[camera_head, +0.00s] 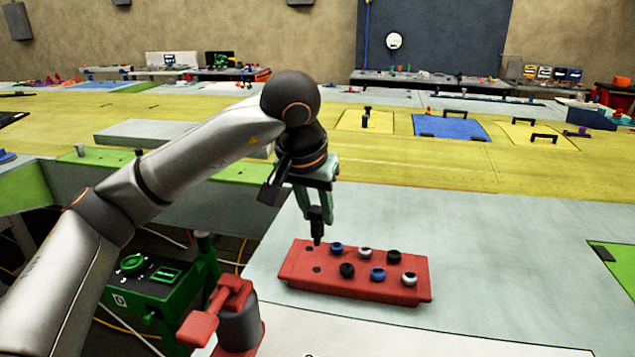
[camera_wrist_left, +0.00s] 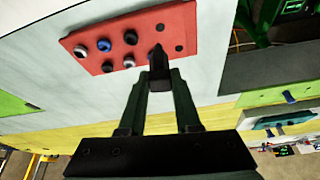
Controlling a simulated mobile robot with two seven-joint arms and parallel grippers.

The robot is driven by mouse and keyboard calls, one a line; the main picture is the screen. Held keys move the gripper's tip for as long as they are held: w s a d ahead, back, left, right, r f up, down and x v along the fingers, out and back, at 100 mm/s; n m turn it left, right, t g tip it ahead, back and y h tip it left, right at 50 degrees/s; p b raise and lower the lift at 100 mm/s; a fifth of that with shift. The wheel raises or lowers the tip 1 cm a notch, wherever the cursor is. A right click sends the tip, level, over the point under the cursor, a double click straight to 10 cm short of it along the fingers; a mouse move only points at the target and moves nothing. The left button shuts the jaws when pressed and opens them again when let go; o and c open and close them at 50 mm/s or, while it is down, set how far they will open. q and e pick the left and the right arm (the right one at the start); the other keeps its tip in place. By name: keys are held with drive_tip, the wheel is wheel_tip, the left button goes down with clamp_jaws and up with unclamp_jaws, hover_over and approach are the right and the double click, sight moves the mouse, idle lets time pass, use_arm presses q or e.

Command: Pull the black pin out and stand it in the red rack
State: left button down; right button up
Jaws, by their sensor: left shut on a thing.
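My left gripper (camera_head: 318,212) points down over the left end of the red rack (camera_head: 290,284) and is shut on a black pin (camera_head: 317,238). The pin is upright, its lower end at the rack's top near the empty holes; I cannot tell whether it is in a hole. In the left wrist view the gripper (camera_wrist_left: 160,82) has the black pin (camera_wrist_left: 158,62) between its fingertips, with the red rack (camera_wrist_left: 185,20) beyond it. Several blue, white and black pins stand in the rack's other holes. My right gripper is not in view.
A green box with a dial (camera_head: 150,280) and a red-and-grey clamp-like piece (camera_head: 238,315) stand left of the rack. The pale surface (camera_head: 520,260) to the rack's right is clear. Behind lies a yellow panel (camera_head: 400,160) with a blue hatch (camera_head: 450,128) and black handles.

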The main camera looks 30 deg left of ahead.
sight(315, 244)
use_arm(q)
drive_tip(key=shift+w+a+r, duration=0.15)
drive_tip(key=shift+w+a, duration=0.2)
drive_tip(key=shift+w, duration=0.2)
drive_tip(key=shift+s+f, duration=0.15)
drive_tip(key=shift+f, duration=0.35)
wheel_tip(315, 244, down, 4)
drive_tip(key=shift+b, duration=1.1)
drive_tip(key=shift+f+b, duration=0.5)
drive_tip(key=shift+f, duration=0.15)
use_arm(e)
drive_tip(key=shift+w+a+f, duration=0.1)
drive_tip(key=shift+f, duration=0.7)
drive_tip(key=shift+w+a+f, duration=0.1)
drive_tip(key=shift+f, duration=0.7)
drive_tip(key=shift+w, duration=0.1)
use_arm(q)
drive_tip(key=shift+f+b, duration=1.05)
drive_tip(key=shift+f, duration=0.35)
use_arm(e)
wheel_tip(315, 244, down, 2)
use_arm(q)
drive_tip(key=c, duration=0.5)
unclamp_jaws()
